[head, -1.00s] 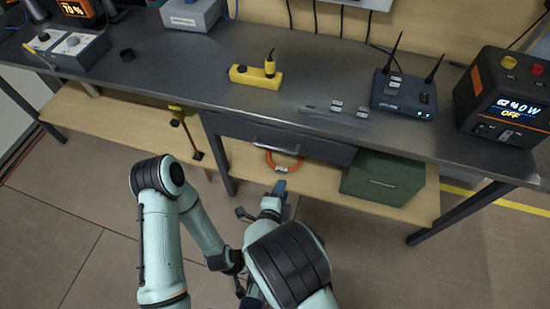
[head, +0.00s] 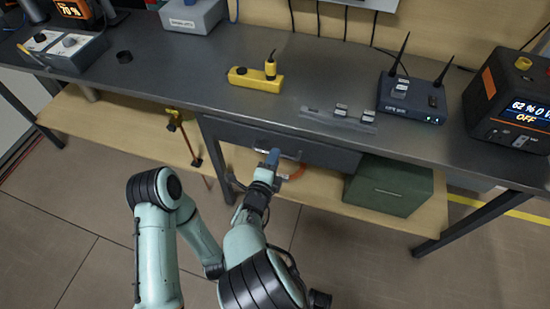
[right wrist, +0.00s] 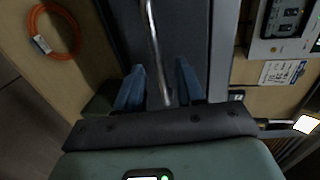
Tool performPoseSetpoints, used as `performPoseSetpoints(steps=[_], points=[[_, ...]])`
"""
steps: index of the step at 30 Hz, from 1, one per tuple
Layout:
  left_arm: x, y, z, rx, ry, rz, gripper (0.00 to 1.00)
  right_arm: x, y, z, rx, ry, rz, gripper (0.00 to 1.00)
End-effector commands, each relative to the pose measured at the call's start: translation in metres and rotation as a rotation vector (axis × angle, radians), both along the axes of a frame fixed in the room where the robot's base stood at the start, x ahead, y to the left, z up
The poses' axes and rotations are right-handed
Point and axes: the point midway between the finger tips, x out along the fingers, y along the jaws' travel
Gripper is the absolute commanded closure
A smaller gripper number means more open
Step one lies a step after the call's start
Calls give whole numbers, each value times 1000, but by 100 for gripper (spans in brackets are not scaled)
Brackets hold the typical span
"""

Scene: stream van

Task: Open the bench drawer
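The bench drawer (head: 335,154) is a dark grey front under the bench top. It looks shut.
The bench top (head: 190,85) holds a yellow power strip (head: 254,79), a router (head: 412,98) and a power station (head: 510,105). A green box (head: 388,186) and an orange cable ring (head: 296,172) are on the lower shelf. The bench leg (head: 218,165) stands left of the drawer.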

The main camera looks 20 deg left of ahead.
Motion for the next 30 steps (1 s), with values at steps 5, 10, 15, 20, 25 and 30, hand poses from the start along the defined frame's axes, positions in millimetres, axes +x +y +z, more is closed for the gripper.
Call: performPoseSetpoints(steps=[5,10,15,20,25,30], points=[[4,2,-3,6,-11,5,57,14,0,-3,-1,0,0,62],[5,2,-3,6,-13,5,57,16,0,-3,-2,0,1,62],[5,2,-3,6,-13,5,57,16,0,-3,-2,0,1,72],[5,2,-3,6,-12,5,57,15,0,-3,-2,0,1,100],[4,2,-3,6,-12,5,57,15,0,-3,-1,0,1,100],[5,2,-4,6,-13,5,57,14,0,-4,0,2,2,100]])
